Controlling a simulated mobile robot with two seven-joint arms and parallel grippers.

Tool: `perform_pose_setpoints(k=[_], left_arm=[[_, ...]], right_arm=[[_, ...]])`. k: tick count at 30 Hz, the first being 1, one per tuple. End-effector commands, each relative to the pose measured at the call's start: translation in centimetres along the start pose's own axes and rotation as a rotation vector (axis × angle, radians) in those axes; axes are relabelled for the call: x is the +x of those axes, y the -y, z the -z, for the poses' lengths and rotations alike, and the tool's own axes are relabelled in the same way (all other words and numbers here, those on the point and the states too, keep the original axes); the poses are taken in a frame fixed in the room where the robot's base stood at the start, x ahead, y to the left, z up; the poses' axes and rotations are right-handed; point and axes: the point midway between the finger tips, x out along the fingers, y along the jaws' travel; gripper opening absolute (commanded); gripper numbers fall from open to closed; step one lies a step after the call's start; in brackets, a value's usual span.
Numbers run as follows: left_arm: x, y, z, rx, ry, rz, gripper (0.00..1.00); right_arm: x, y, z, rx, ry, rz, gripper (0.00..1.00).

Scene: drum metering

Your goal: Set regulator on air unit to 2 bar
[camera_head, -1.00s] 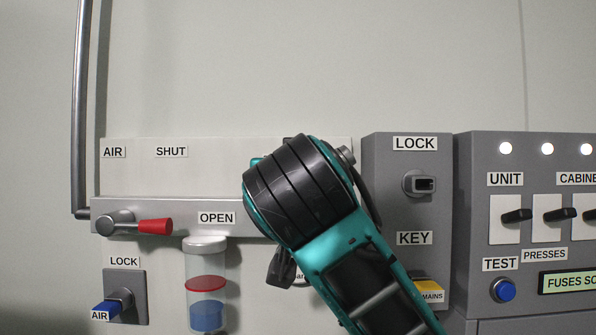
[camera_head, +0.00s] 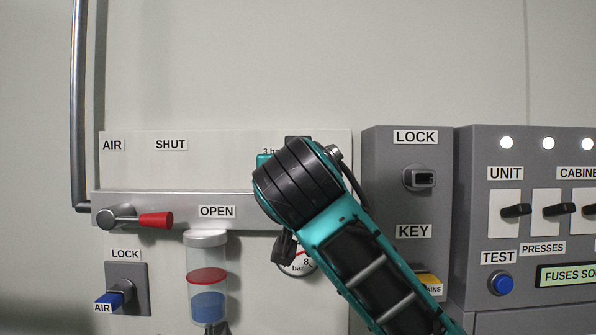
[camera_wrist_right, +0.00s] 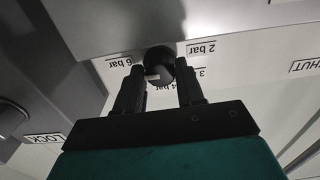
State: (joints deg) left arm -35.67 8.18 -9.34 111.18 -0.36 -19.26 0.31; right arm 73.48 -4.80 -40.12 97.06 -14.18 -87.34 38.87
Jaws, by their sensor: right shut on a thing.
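The air unit's panel (camera_head: 230,160) is on the left in the head view, and my right arm covers its regulator there. In the right wrist view the regulator's dark round knob (camera_wrist_right: 160,64) sits between the fingers of my right gripper (camera_wrist_right: 161,82), which is shut on it. Upside-down labels surround the knob, among them 2 bar (camera_wrist_right: 202,48) and 6 bar (camera_wrist_right: 125,61). A pale mark shows on the knob, but I cannot tell which label it points to. The pressure gauge (camera_head: 298,264) is partly hidden by my arm and its needle is unreadable. My left gripper is out of view.
A red-handled air valve (camera_head: 152,220) and a clear filter bowl (camera_head: 206,280) are left of my arm. The grey LOCK/KEY box (camera_head: 385,205) and fuse cabinet (camera_head: 480,220) stand close on the right.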

Motion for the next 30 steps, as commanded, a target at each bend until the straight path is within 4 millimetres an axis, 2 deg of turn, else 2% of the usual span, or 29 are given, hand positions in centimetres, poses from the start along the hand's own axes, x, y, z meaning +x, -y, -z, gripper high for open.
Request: perform_pose_setpoints(k=[1, 7, 19, 30], left_arm=[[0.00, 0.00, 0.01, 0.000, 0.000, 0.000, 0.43], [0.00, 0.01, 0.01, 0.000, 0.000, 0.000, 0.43], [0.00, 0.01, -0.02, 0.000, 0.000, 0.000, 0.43], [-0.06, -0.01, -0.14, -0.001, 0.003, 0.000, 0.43]], right_arm=[[-0.01, -0.01, 0.00, 0.000, 0.000, 0.000, 0.27], [-0.01, -0.02, -0.01, 0.000, 0.000, -0.001, 0.08], [-0.01, -0.03, -0.02, -0.077, 0.000, 0.000, 0.07], [-0.01, -0.07, 0.01, -0.374, 0.000, 0.000, 0.07]])
